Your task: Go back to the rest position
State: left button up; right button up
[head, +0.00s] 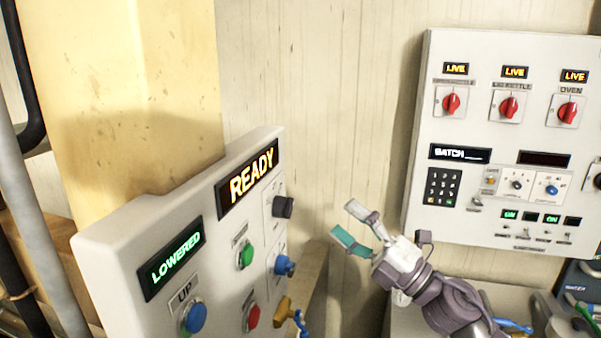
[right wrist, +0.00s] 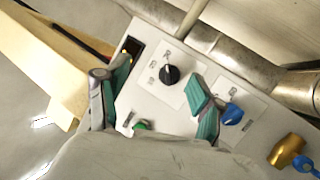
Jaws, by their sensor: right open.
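My right gripper (head: 352,226) is open and empty, in front of the wooden wall between two control panels. Its teal-padded fingers also show in the right wrist view (right wrist: 158,97), with a panel behind them. The near panel (head: 130,235) reads READY and LOWERED on its displays. In the right wrist view a black knob (right wrist: 170,75) appears between the fingers. A blue knob (right wrist: 232,114) appears just beyond the right finger. No contact with either knob is visible. My left gripper is not in view.
A wall panel (head: 420,120) with three red rotary switches, lit LIVE signs and a keypad hangs at the right. A brass-coloured fitting (head: 286,308) sticks out of the near panel. A yellow column (head: 150,80) stands behind it. Grey pipes (right wrist: 210,55) run past the panel in the right wrist view.

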jog(key=s+d+f+m+h, duration=0.2)
jog(key=d+f+m+h, duration=0.1)
jog(key=f+m+h, duration=0.4)
jog(key=s+d+f+m+t+h, duration=0.1)
jog(key=s+d+f+m+h, duration=0.1)
jog(key=d+f+m+h, duration=0.45)
jog(key=s+d+f+m+h, duration=0.15)
jog(key=f+m+h, duration=0.25)
jog(key=f+m, duration=0.5)
jog(key=s+f+m+g, duration=0.3)
jog(key=s+f+g, duration=0.4)
jog(key=s, duration=0.6)
jog(key=s+f+m+g, duration=0.3)
jog(key=s+f+g, duration=0.35)
jog(key=s, duration=0.75)
notch_tip(320, 180, down, 30)
jog(key=a+b, duration=0.1)
jog(key=b, duration=0.2)
jog(key=s+d+f+n+b, duration=0.1)
jog(key=s+d+f+b, duration=0.2)
jog(key=s+f, duration=1.4)
notch_tip(320, 180, down, 3)
jog(key=shift+f+g, duration=0.1)
jog(key=shift+g, duration=0.35)
